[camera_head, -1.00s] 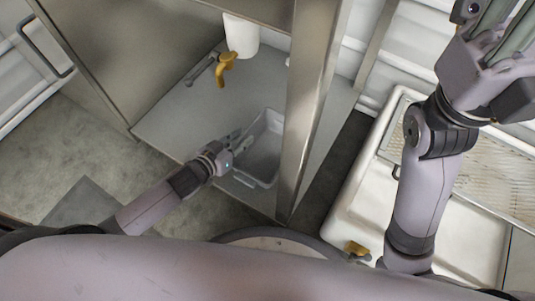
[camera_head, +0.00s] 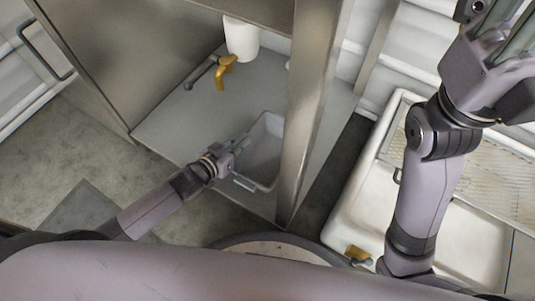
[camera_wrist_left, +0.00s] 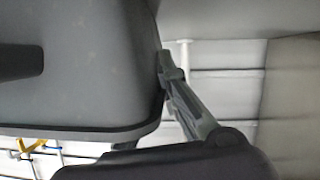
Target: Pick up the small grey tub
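The small grey tub (camera_head: 268,178) stands on a grey surface in the middle of the head view, its open top facing up. The metal post hides part of its right side. My left gripper (camera_head: 240,143) is at the tub's left rim. In the left wrist view the tub (camera_wrist_left: 80,75) fills the upper left, and one finger of my left gripper (camera_wrist_left: 180,92) lies against its edge. The other finger is hidden, so its grip on the rim is unclear. My right gripper (camera_head: 505,28) is at the top right, cut off by the frame, away from the tub.
An upright metal post (camera_head: 305,110) stands close on the tub's right. A yellow tap (camera_head: 227,70) and a white container (camera_head: 241,38) are behind it. A white sink (camera_head: 362,205) is at the right. The grey surface (camera_head: 170,125) left of the tub is clear.

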